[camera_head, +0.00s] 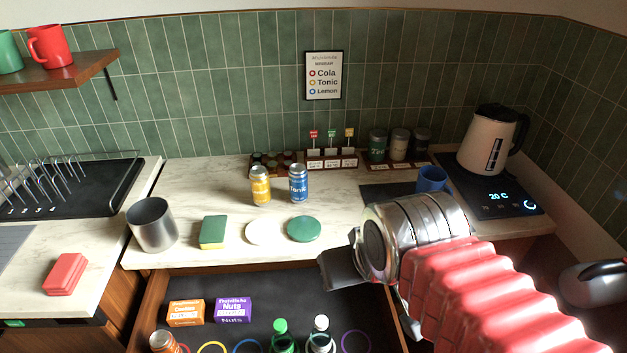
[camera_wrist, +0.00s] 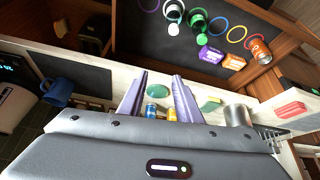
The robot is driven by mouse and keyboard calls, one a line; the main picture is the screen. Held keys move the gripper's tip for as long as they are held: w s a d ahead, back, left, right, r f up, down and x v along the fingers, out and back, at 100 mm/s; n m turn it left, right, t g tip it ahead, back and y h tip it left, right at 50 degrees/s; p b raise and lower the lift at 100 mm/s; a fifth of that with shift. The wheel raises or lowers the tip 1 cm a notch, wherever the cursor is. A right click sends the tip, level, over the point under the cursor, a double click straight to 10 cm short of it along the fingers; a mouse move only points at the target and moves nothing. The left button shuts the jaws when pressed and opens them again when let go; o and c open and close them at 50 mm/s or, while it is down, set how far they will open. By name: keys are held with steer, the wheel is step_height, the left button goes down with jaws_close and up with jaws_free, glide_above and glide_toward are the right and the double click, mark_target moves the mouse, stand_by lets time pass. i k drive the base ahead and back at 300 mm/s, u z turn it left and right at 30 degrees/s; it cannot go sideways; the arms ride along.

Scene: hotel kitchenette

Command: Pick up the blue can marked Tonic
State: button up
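The blue can marked Tonic (camera_head: 298,184) stands upright on the pale counter, right of a yellow can (camera_head: 260,187), with a small gap between them. In the wrist view the blue can (camera_wrist: 151,111) and the yellow can (camera_wrist: 171,114) show small and far off between the fingers, partly hidden by my gripper body. My gripper (camera_wrist: 159,95) is open, its two fingers spread with nothing between them. In the head view my gripper (camera_head: 342,270) is right of and nearer than the cans, over the open drawer's edge, clear of both cans.
A white disc (camera_head: 262,232), a green disc (camera_head: 304,229), a sponge (camera_head: 213,233) and a metal cup (camera_head: 152,225) lie or stand along the counter front. A blue mug (camera_head: 432,180) and kettle (camera_head: 493,142) stand right. The open drawer (camera_head: 290,300) holds boxes and bottles.

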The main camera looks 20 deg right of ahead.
mark_target(298, 174)
steer(key=z, duration=0.1)
steer(key=k, duration=0.5)
steer(key=u, duration=1.15)
steer(key=i, duration=0.65)
